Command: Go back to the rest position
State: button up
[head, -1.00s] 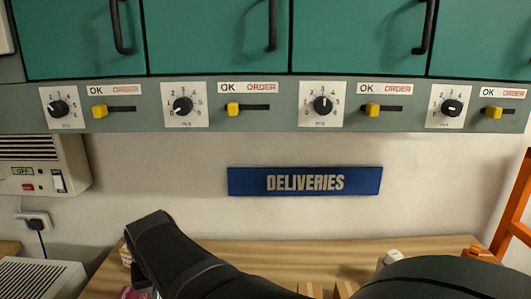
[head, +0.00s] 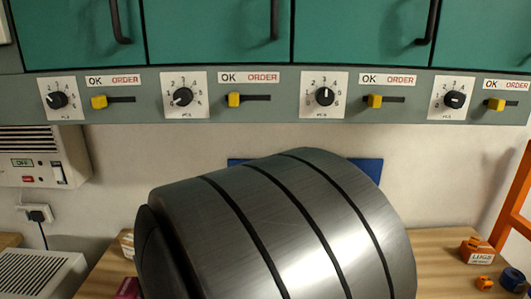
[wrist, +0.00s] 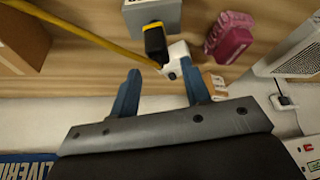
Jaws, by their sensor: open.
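My gripper (wrist: 160,82) shows in the wrist view with its two blue fingers spread apart. A white piece (wrist: 179,60) lies just beyond and partly between the fingertips; I cannot tell whether a finger touches it. A black and yellow piece (wrist: 155,42) stands against the white piece, beside a grey block (wrist: 152,17). No held object is visible. In the head view my own large grey arm link fills the lower middle and hides my gripper and much of the wooden table (head: 440,250).
A pink object (wrist: 231,35) and a brown box (wrist: 22,38) flank the gripper, with a yellow strip (wrist: 85,32) crossing. Orange pieces (head: 477,250) sit at the table's right, near an orange frame (head: 520,195). A switch panel (head: 280,97) and green cabinets (head: 215,30) run above.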

jog(key=d+r, duration=0.7)
jog(key=d, duration=0.5)
jog(key=w+d+m+h, duration=0.2)
jog(key=w+d+m, duration=0.55)
jog(key=d, duration=0.75)
jog(key=w+d+m+h, duration=0.1)
jog(key=d+m, duration=0.1)
jog(key=d, duration=0.7)
jog(key=w+d+f+m+h, duration=0.1)
jog(key=w+d+m, duration=0.1)
jog(key=d, duration=0.8)
jog(key=shift+w+d+g, duration=0.25)
jog(key=shift+w+g, duration=0.05)
jog(key=shift+a, duration=0.1)
jog(key=s+a+r+n+y, duration=0.1)
jog(key=a+n, duration=0.5)
jog(key=a, duration=1.5)
jog(key=shift+s+t+y, duration=0.4)
jog(key=shift+s, duration=0.3)
